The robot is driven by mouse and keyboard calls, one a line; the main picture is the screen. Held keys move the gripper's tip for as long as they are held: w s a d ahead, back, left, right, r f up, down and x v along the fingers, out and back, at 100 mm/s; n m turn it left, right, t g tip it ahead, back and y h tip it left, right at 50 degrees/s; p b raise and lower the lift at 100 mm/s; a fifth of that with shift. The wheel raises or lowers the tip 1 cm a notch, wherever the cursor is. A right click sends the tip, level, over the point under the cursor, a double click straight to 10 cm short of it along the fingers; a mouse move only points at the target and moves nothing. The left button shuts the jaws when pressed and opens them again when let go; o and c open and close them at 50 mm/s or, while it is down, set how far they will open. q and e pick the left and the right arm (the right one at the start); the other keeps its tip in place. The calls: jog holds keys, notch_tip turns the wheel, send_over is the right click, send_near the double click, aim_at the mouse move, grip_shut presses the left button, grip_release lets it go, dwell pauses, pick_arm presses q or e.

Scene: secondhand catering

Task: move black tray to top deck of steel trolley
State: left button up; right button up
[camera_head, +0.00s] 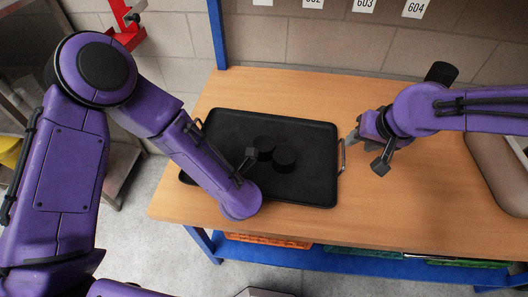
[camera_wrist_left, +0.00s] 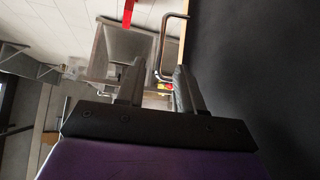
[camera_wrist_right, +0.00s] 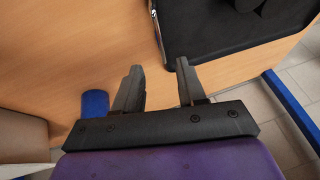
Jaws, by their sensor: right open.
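The black tray (camera_head: 225,125) lies flat on a wooden table, with two short black round items (camera_head: 284,158) on it. Its right metal handle (camera_head: 342,156) sticks out beside my right gripper (camera_head: 368,152), which is open, empty and a little apart from the handle. The left end of the tray is partly covered by my left arm. My left gripper (camera_wrist_left: 157,88) is hidden in the head view; in the left wrist view it is open, with a metal tray handle (camera_wrist_left: 164,45) beyond its fingers. A grey steel structure, apparently the trolley (camera_wrist_left: 122,48), stands past the table's left edge, mostly hidden by my arm in the head view.
A brown rounded item (camera_head: 493,160) lies at the right. A blue post (camera_head: 216,35) rises at the table's back left. A red stand (camera_head: 130,35) is at the back left. Crates (camera_head: 268,240) sit below.

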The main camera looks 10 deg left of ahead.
aim_at(344, 150)
pick_arm(q)
jog(key=x, duration=1)
jog(key=shift+f, duration=0.1)
pick_arm(e)
jog(key=x, duration=1)
jog(key=shift+w, duration=0.1)
pick_arm(q)
grip_shut()
pick_arm(e)
grip_shut()
